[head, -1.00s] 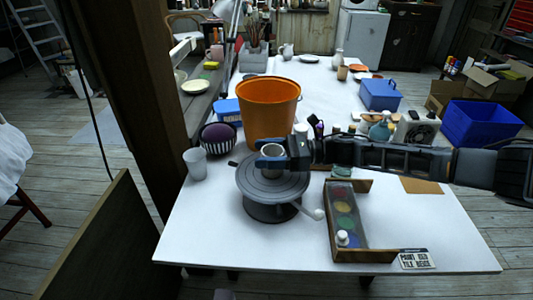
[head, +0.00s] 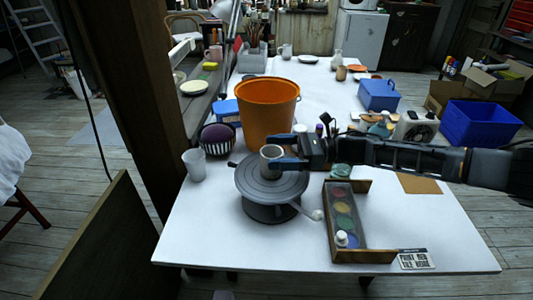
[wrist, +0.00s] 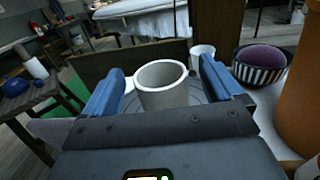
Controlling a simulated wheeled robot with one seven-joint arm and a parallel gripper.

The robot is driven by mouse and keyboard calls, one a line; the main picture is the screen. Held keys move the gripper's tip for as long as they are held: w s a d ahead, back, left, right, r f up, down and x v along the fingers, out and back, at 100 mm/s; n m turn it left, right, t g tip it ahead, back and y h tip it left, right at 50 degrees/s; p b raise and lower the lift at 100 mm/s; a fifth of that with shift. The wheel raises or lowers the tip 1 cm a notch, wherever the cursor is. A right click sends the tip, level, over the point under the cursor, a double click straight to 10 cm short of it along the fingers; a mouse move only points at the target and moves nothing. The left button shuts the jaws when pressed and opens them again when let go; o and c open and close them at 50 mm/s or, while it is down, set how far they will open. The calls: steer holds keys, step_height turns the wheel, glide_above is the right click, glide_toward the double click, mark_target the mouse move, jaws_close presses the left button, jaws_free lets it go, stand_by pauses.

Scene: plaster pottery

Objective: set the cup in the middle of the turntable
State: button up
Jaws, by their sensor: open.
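The grey-white cup (head: 270,161) stands upright on the dark grey turntable (head: 252,188), at about the middle of its round top. My gripper (head: 276,151) is open, coming in from the right, with its blue fingers apart near the cup. In the wrist view the cup (wrist: 162,92) shows its open rim between the two spread fingers, with a gap on each side. The turntable (wrist: 196,92) is mostly hidden there behind the cup and gripper.
An orange bucket (head: 268,108) stands right behind the turntable. A translucent tumbler (head: 195,166) and a striped bowl with a purple ball (head: 218,138) are to the left. A wooden paint box (head: 345,215) is at the right. The white table's front left (head: 205,235) is clear.

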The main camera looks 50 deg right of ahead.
steer(key=b+v, duration=0.1)
steer(key=v, duration=0.7)
steer(key=shift+s+d+b, duration=0.2)
steer(key=shift+s+b, duration=0.1)
steer(key=shift+b, duration=0.1)
steer(key=shift+c, duration=0.4)
stand_by(0.3)
